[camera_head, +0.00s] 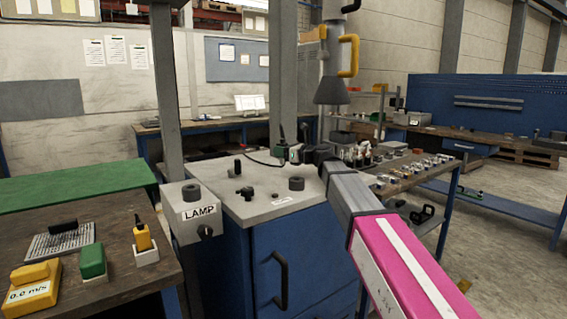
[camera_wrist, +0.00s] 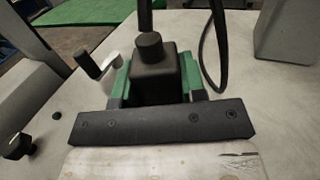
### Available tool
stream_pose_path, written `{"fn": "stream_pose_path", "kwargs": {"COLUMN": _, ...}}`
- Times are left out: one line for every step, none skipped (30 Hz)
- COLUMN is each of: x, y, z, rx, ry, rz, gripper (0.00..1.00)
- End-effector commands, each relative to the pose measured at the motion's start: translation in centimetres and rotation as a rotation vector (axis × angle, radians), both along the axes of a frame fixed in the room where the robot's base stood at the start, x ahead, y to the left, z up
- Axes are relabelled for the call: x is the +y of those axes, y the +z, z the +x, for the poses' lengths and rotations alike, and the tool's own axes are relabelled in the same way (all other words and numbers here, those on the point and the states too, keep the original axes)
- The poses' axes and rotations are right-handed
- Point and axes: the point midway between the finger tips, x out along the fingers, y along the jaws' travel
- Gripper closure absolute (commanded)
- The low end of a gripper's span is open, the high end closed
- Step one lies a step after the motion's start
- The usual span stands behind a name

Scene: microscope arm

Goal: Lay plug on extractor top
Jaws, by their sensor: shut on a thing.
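My gripper (camera_head: 298,154) is over the far edge of the grey extractor top (camera_head: 228,194), the top of a blue cabinet. In the wrist view, a dark bar of my gripper crosses the lower middle. Just beyond it is a black block with a round knob and green sides (camera_wrist: 150,68), which I take for the plug; my gripper is shut on it. A black cable (camera_wrist: 210,50) loops beside it. The fingertips are hidden, and I cannot tell whether the plug touches the surface below.
The top carries small black knobs (camera_head: 296,184) and fittings. A LAMP box (camera_head: 196,212) stands at its left. A black extractor hood (camera_head: 331,91) hangs behind. A bench with small parts (camera_head: 410,168) is at right; the grey top has some clear space at front left.

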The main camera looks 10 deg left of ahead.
Motion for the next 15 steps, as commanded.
{"fn": "stream_pose_path", "kwargs": {"x": -0.2, "y": -0.2, "z": 0.3, "rx": 0.000, "ry": 0.000, "rz": 0.000, "gripper": 0.89}}
{"fn": "stream_pose_path", "kwargs": {"x": -0.4, "y": -0.3, "z": 0.4, "rx": 0.000, "ry": 0.001, "rz": 0.000, "gripper": 0.89}}
{"fn": "stream_pose_path", "kwargs": {"x": -0.5, "y": -0.4, "z": 0.5, "rx": -0.001, "ry": 0.001, "rz": 0.001, "gripper": 0.89}}
{"fn": "stream_pose_path", "kwargs": {"x": -0.5, "y": -0.5, "z": 0.5, "rx": -0.001, "ry": 0.001, "rz": 0.001, "gripper": 0.89}}
{"fn": "stream_pose_path", "kwargs": {"x": -0.5, "y": -0.6, "z": 0.6, "rx": -0.001, "ry": 0.001, "rz": 0.000, "gripper": 0.89}}
{"fn": "stream_pose_path", "kwargs": {"x": -0.5, "y": -0.8, "z": 0.6, "rx": -0.001, "ry": 0.001, "rz": 0.000, "gripper": 0.89}}
{"fn": "stream_pose_path", "kwargs": {"x": -0.6, "y": -1.1, "z": 0.5, "rx": -0.001, "ry": 0.001, "rz": 0.000, "gripper": 0.89}}
{"fn": "stream_pose_path", "kwargs": {"x": -0.5, "y": -1.4, "z": 0.5, "rx": 0.000, "ry": 0.001, "rz": 0.000, "gripper": 0.89}}
{"fn": "stream_pose_path", "kwargs": {"x": -0.5, "y": -1.9, "z": 0.5, "rx": 0.001, "ry": 0.001, "rz": -0.001, "gripper": 0.89}}
{"fn": "stream_pose_path", "kwargs": {"x": -0.6, "y": -2.3, "z": 0.5, "rx": 0.001, "ry": 0.001, "rz": -0.001, "gripper": 0.89}}
{"fn": "stream_pose_path", "kwargs": {"x": -0.5, "y": -2.7, "z": 0.5, "rx": 0.001, "ry": 0.001, "rz": -0.001, "gripper": 0.89}}
{"fn": "stream_pose_path", "kwargs": {"x": -0.5, "y": -3.3, "z": 0.5, "rx": 0.001, "ry": 0.001, "rz": 0.000, "gripper": 0.89}}
{"fn": "stream_pose_path", "kwargs": {"x": -0.5, "y": -3.6, "z": 0.5, "rx": 0.001, "ry": 0.001, "rz": 0.000, "gripper": 0.89}}
{"fn": "stream_pose_path", "kwargs": {"x": -0.5, "y": -4.0, "z": 0.5, "rx": 0.001, "ry": 0.001, "rz": 0.000, "gripper": 0.89}}
{"fn": "stream_pose_path", "kwargs": {"x": -0.5, "y": -4.3, "z": 0.5, "rx": 0.000, "ry": 0.001, "rz": 0.000, "gripper": 0.89}}
